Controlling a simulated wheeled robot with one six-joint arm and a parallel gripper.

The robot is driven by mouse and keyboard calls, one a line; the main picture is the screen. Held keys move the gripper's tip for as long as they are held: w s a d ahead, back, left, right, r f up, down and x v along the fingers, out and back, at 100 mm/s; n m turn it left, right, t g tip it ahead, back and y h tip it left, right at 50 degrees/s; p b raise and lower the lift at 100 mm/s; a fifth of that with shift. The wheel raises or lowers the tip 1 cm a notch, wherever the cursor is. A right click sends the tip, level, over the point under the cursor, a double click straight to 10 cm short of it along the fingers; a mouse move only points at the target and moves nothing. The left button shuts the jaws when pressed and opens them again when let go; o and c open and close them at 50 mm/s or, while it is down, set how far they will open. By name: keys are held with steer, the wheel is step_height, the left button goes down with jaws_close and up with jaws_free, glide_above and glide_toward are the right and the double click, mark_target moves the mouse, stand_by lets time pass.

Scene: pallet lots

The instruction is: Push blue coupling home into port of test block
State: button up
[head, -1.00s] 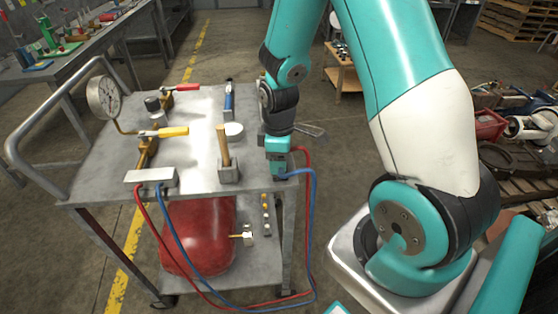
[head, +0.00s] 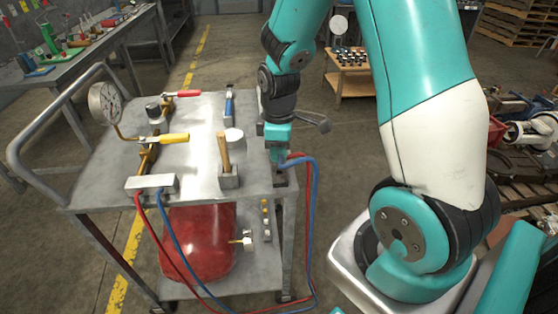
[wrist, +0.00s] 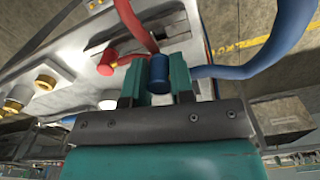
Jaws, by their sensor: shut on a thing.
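The blue coupling (wrist: 160,70) is a short ribbed cylinder between the two teal fingers of my gripper (wrist: 161,82) in the wrist view. The fingers are shut on it, and a blue hose (wrist: 235,70) runs off to the right. A red coupling (wrist: 107,63) with a red hose shows left of the fingers. In the head view, my gripper (head: 279,152) is low at the cart's right edge, and the coupling is largely hidden there. I cannot tell which part is the test block's port, nor whether the blue coupling touches it.
The grey cart (head: 105,180) carries a pressure gauge (head: 104,103), a yellow-handled valve (head: 173,138), a wooden-handled tool (head: 224,155) and a pale block (head: 151,183) with hoses. A red tank (head: 198,240) sits below. Red and blue hoses loop beside the cart's right front leg.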

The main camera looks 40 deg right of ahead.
step_height(320, 180, up, 15)
steer(key=p, duration=0.1)
steer(key=shift+r, duration=0.1)
